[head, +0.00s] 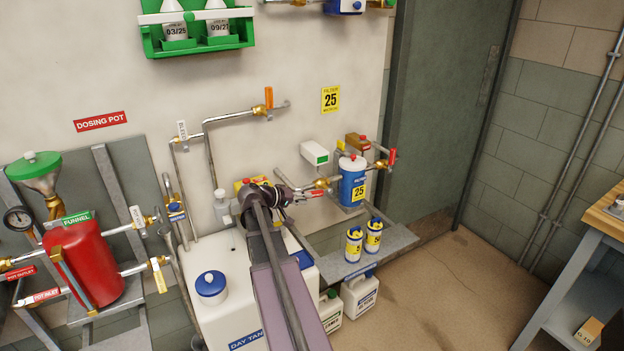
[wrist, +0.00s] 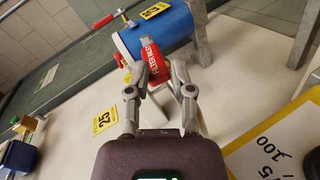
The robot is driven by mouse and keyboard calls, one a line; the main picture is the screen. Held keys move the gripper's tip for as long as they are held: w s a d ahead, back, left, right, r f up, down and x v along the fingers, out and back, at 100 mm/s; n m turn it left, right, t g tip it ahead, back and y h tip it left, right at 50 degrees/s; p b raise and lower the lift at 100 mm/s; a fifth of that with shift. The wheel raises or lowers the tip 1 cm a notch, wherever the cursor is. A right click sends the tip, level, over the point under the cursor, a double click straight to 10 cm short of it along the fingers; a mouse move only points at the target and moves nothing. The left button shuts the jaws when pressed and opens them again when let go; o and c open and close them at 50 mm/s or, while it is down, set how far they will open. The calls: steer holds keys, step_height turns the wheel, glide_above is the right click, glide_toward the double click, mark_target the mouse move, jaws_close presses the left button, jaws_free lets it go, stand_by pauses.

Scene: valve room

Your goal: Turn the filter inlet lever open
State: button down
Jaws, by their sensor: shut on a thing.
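The filter inlet lever (wrist: 151,58) has a red grip with white lettering and lies between my fingers in the wrist view. My gripper (wrist: 161,74) is shut on it. In the head view the red lever (head: 316,194) shows just right of my gripper (head: 294,194), beside a brass valve (head: 321,183) on the inlet pipe. The blue filter (head: 352,182) with a white top and a yellow "25" label stands right of the valve. It also shows in the wrist view (wrist: 158,36). My arm hides part of the pipework left of the lever; I cannot tell the lever's exact angle to the pipe.
Another red lever (head: 392,157) sits right of the filter. A grey shelf (head: 393,243) below holds two small blue-and-yellow cartridges (head: 354,245). The white day tank (head: 225,318) lies under my arm. A red dosing pot (head: 85,262) stands at left. Floor at right is clear.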

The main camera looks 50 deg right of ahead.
step_height(320, 180, up, 15)
steer(key=w+a+m+t+y+p, duration=0.1)
steer(key=m+y+p, duration=0.4)
steer(key=m+p, duration=0.9)
steer(key=w+p, duration=0.1)
steer(key=p, duration=0.6)
steer(key=shift+a+f+t+y, duration=0.15)
steer(key=shift+a+t+y, duration=0.25)
steer(key=shift+d+f, duration=0.1)
steer(key=shift+f, duration=0.1)
steer(key=b, duration=0.8)
glide_above(316, 191)
steer(key=a, duration=0.1)
steer(key=f, duration=0.8)
steer(key=shift+w+f, duration=0.1)
steer(key=shift+w, duration=0.25)
steer(key=shift+a+f+b, duration=0.15)
steer(key=shift+f+b, duration=0.7)
steer(key=shift+b, duration=0.05)
steer(key=shift+a+f+b, duration=0.1)
steer(key=shift+f+b, duration=0.7)
steer(key=shift+b, duration=0.1)
steer(key=shift+w, duration=0.1)
steer(key=shift+a+f+b, duration=0.25)
steer(key=shift+f+b, duration=0.65)
steer(key=shift+b, duration=0.05)
steer(key=shift+a, duration=0.2)
